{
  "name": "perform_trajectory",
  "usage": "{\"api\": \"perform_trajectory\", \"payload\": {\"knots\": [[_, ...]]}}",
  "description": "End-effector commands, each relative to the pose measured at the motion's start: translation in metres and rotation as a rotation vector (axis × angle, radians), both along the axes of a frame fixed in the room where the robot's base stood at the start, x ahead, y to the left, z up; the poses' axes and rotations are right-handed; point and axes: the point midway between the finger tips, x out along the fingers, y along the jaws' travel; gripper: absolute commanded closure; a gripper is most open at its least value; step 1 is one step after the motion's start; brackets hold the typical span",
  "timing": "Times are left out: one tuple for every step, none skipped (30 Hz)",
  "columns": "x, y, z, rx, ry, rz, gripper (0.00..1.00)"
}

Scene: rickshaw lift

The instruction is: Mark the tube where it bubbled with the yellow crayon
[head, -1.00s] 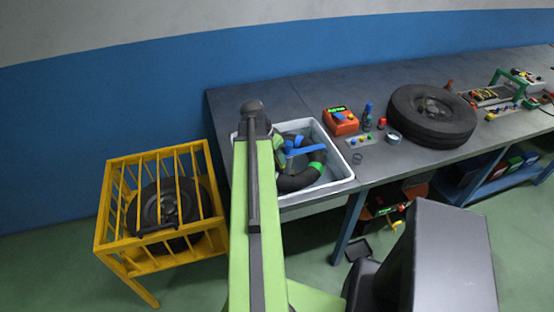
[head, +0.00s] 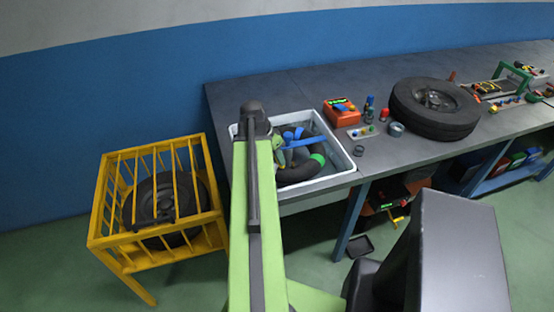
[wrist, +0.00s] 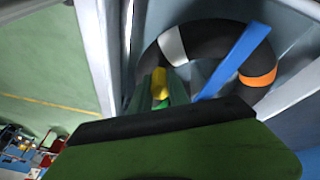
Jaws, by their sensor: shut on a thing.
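The black tube (head: 298,174) lies in a white basin (head: 342,178) of water on the bench. In the head view it carries a green band (head: 318,159). In the wrist view the tube (wrist: 215,38) curves behind my gripper, with a white band (wrist: 172,46) and an orange band (wrist: 258,77). A blue bar (head: 306,142) crosses over the tube. My gripper (wrist: 162,88) is shut on the yellow crayon (wrist: 160,82), over the basin. Contact between crayon and tube cannot be told. In the head view my arm hides the basin's left part.
A yellow cage (head: 150,238) with a wheel inside stands left of the bench. An orange device (head: 341,112), small coloured items and a tyre (head: 434,108) are right of the basin. A dark tray (head: 360,246) lies on the floor.

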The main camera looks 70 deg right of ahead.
Motion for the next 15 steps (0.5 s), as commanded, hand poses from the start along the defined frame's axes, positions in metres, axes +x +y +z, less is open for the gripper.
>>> {"api": "perform_trajectory", "payload": {"knots": [[0.0001, 0.0000, -0.0007, 0.000, 0.000, 0.000, 1.00], [0.0001, 0.0001, -0.0010, 0.000, 0.000, 0.000, 1.00], [0.0002, 0.0001, -0.0016, 0.000, 0.000, 0.000, 1.00], [0.0002, 0.0000, -0.0019, 0.000, 0.000, 0.000, 1.00], [0.0002, 0.0001, -0.0023, 0.000, 0.000, 0.000, 1.00], [0.0002, 0.0002, -0.0029, 0.000, 0.000, 0.000, 1.00], [0.0003, 0.0001, -0.0033, 0.000, 0.000, 0.000, 1.00], [0.0003, 0.0001, -0.0036, 0.000, 0.000, 0.001, 1.00], [0.0004, 0.0001, -0.0041, 0.000, 0.000, 0.001, 1.00], [0.0004, 0.0001, -0.0045, 0.000, 0.000, 0.001, 1.00], [0.0004, 0.0002, -0.0048, 0.000, 0.000, 0.001, 1.00], [0.0004, 0.0003, -0.0053, 0.000, 0.000, 0.001, 1.00], [0.0005, 0.0002, -0.0057, 0.000, 0.000, 0.001, 1.00], [0.0005, 0.0002, -0.0060, 0.000, 0.000, 0.001, 1.00], [0.0006, 0.0002, -0.0065, 0.000, 0.000, 0.001, 1.00]]}}
